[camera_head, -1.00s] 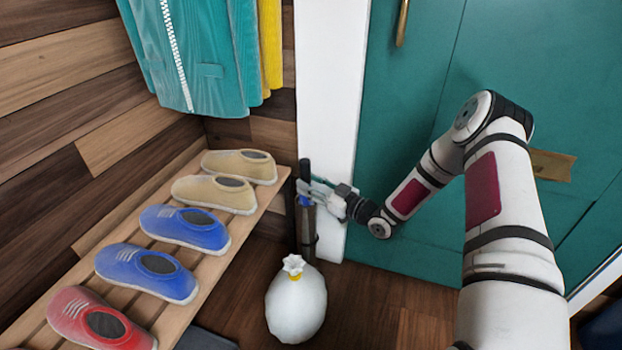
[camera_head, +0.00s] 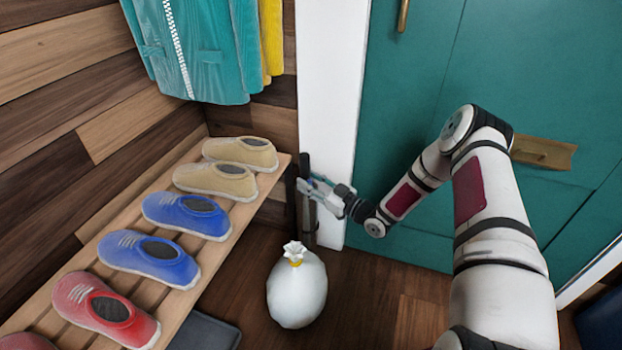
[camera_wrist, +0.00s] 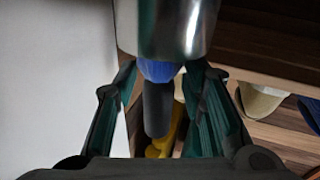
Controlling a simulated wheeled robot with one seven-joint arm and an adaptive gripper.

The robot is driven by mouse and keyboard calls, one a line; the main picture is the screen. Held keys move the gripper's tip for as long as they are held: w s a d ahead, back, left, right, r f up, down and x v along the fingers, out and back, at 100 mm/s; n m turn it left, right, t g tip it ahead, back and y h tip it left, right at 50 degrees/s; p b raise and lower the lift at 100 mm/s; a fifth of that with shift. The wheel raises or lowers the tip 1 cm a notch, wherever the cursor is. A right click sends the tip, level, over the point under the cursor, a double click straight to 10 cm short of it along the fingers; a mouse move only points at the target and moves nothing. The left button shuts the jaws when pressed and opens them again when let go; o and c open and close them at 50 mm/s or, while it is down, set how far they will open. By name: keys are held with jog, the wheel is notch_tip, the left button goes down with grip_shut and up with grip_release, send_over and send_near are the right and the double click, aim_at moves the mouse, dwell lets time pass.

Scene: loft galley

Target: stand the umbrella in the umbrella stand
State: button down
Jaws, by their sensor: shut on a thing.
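The umbrella shows its dark handle (camera_head: 305,167) upright beside the white door frame in the head view. In the wrist view its dark handle (camera_wrist: 157,108) and a short blue part (camera_wrist: 160,70) lie between the fingers. My gripper (camera_head: 312,190) is shut on the umbrella just below the handle's top. The metal umbrella stand (camera_wrist: 178,28) covers the umbrella's lower end in the wrist view, with the blue part showing at its rim. The stand (camera_head: 309,232) is a narrow cylinder below my gripper in the head view. How deep the umbrella sits is hidden.
A slatted shoe rack (camera_head: 228,243) with several shoes is close on the left. A tied white bag (camera_head: 297,292) stands on the floor in front of the stand. Coats (camera_head: 200,50) hang above the rack. A teal door (camera_head: 430,60) is behind my arm.

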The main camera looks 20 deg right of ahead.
jog(key=shift+s+f+g, duration=0.15)
jog(key=shift+s+f, duration=0.1)
jog(key=shift+f, duration=0.45)
jog(key=shift+s+f+g, duration=0.15)
jog(key=shift+s+f, duration=0.1)
jog(key=shift+f, duration=0.45)
jog(key=c, duration=1)
grip_release()
jog(key=shift+o, duration=0.2)
jog(key=shift+s+d, duration=0.1)
jog(key=s+d+r, duration=0.1)
jog(key=s+d, duration=0.3)
jog(key=s, duration=0.1)
jog(key=shift+s+d+r, duration=0.2)
jog(key=shift+d+r, duration=0.1)
jog(key=shift+d, duration=0.05)
jog(key=shift+w, duration=0.1)
